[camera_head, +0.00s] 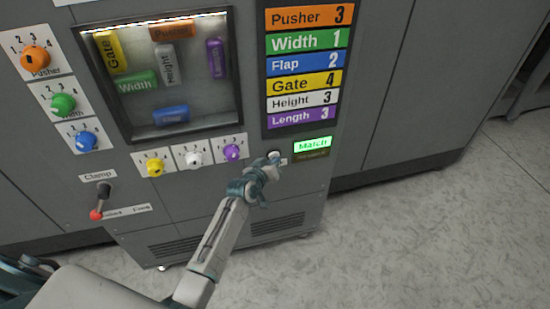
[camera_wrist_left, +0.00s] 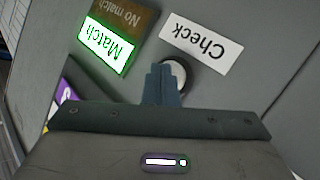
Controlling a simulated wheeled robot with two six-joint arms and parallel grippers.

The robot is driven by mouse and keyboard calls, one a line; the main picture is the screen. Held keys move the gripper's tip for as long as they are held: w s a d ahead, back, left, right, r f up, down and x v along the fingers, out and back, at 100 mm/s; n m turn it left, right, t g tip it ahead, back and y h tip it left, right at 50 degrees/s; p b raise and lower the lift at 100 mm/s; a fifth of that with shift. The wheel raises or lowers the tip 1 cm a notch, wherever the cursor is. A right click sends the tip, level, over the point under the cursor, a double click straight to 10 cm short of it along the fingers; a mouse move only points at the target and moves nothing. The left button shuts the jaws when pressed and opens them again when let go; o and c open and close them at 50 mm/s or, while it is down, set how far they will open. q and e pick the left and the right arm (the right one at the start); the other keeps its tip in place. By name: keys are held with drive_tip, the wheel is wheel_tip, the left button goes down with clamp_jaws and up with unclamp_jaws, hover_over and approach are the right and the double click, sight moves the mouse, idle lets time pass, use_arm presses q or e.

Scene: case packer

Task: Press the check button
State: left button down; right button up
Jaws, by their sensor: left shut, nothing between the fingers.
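The check button is a round, pale button (camera_wrist_left: 178,75) with a dark ring, beside the white "Check" label (camera_wrist_left: 202,43) in the left wrist view. In the head view the button (camera_head: 274,155) shows just beyond my left gripper (camera_head: 268,163). My left gripper, also in the left wrist view (camera_wrist_left: 163,72), is shut and empty. Its fingertips are at the button and cover part of it; I cannot tell how far it is pushed in. The green "Match" lamp (camera_head: 313,144) is lit, and the "No match" field (camera_wrist_left: 124,16) is dark. My right gripper is not in view.
Colored knobs, among them an orange one (camera_head: 35,59) and a purple one (camera_head: 232,152), sit on the panel. A window (camera_head: 160,132) shows colored blocks. A settings list (camera_head: 303,66) is above the lamp. The floor (camera_head: 440,240) at right is clear.

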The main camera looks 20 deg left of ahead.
use_arm(q)
drive_tip(key=shift+s, duration=0.1)
drive_tip(key=shift+s+d+p, duration=0.45)
drive_tip(key=shift+s+d, duration=0.05)
drive_tip(key=shift+s, duration=0.15)
drive_tip(key=s+d, duration=0.1)
drive_tip(key=s+d+p, duration=0.1)
drive_tip(key=s+p, duration=0.1)
drive_tip(key=s, duration=0.1)
drive_tip(key=shift+s+d, duration=0.1)
drive_tip(key=shift+d, duration=0.3)
